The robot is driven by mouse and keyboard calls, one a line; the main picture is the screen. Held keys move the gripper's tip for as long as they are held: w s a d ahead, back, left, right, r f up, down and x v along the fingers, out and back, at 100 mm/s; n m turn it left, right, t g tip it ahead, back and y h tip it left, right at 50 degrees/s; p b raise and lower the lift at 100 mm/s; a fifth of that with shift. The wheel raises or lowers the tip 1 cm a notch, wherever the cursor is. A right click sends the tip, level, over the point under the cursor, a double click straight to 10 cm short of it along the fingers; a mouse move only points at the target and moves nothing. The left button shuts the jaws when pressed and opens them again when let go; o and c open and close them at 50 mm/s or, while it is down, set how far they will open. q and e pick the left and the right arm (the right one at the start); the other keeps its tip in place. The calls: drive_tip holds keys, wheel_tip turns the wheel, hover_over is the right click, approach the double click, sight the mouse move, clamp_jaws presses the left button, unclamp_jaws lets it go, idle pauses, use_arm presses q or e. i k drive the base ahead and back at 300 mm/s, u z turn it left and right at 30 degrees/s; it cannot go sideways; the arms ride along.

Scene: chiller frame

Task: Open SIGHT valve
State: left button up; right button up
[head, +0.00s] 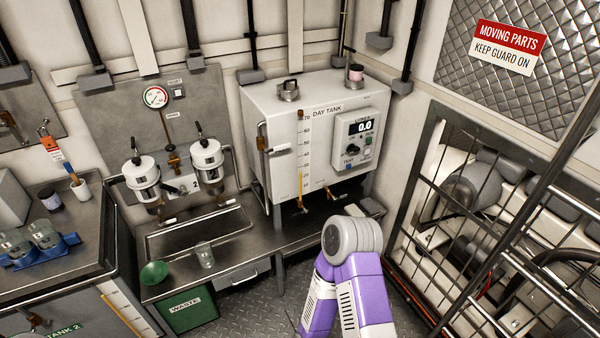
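A brass fitting with a slim upright tube (264,155) is at the front's left edge. A small lever or tag (280,148) sticks out to the right there; its lettering is too small to read, so I cannot confirm it is the SIGHT valve or tell its position. Small brass valves (302,207) sit below the tank's front. A purple and white arm of mine rises at bottom centre, its grey joint in front of the bench. Neither gripper shows.
A control box (356,137) on the tank reads 0.0. Two white filter canisters (207,160) hang over a sink tray (200,228) to the left. A glass beaker (204,255) and green funnel (154,273) stand in front. A barred guard (450,240) encloses machinery at right.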

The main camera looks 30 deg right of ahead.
sight(306, 211)
drive_tip(key=k, duration=0.65)
drive_tip(key=z, duration=0.65)
drive_tip(key=i, duration=0.85)
drive_tip(key=z, duration=0.35)
drive_tip(key=i, duration=1.15)
drive_tip(key=u, duration=0.4)
